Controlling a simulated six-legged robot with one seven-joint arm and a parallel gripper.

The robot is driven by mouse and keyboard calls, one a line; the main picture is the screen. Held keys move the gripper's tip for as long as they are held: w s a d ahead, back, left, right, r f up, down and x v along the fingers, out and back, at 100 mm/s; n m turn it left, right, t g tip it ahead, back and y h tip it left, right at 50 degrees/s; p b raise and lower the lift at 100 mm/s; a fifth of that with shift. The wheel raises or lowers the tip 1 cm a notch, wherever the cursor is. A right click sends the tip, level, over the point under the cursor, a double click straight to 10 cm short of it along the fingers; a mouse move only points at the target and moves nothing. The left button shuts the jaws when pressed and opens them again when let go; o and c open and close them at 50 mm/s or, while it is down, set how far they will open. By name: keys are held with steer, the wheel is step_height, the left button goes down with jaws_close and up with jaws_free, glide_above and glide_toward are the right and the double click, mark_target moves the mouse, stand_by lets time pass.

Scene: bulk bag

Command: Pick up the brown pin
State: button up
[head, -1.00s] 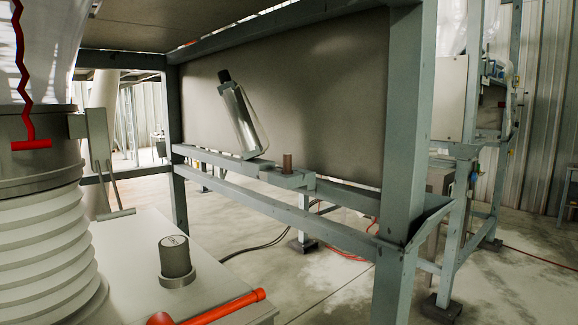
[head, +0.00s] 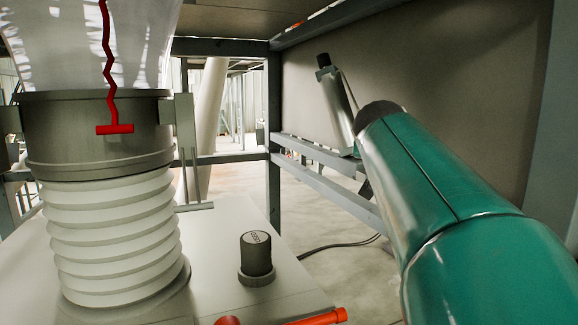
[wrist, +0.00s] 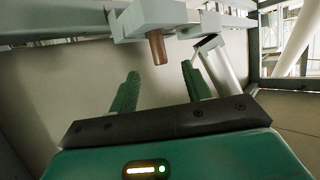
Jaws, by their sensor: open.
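The brown pin (wrist: 157,48) shows in the wrist view, in a pale grey bracket (wrist: 150,20) on the frame's rail; that view looks upside down. My gripper (wrist: 160,70) is open. Its two green fingers lie to either side of the pin in the picture, with the pin's free end just beyond the gap between the tips. Nothing is between the fingers. In the head view my teal arm hides the pin and the bracket.
A grey panel (head: 460,60) stands behind. A white ribbed bellows (head: 115,240) and a dark knob (head: 256,255) are at the left.

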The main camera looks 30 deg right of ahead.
steer(key=x, duration=1.2)
steer(key=shift+s+d+f, duration=0.15)
steer(key=shift+f, duration=0.1)
jaws_close()
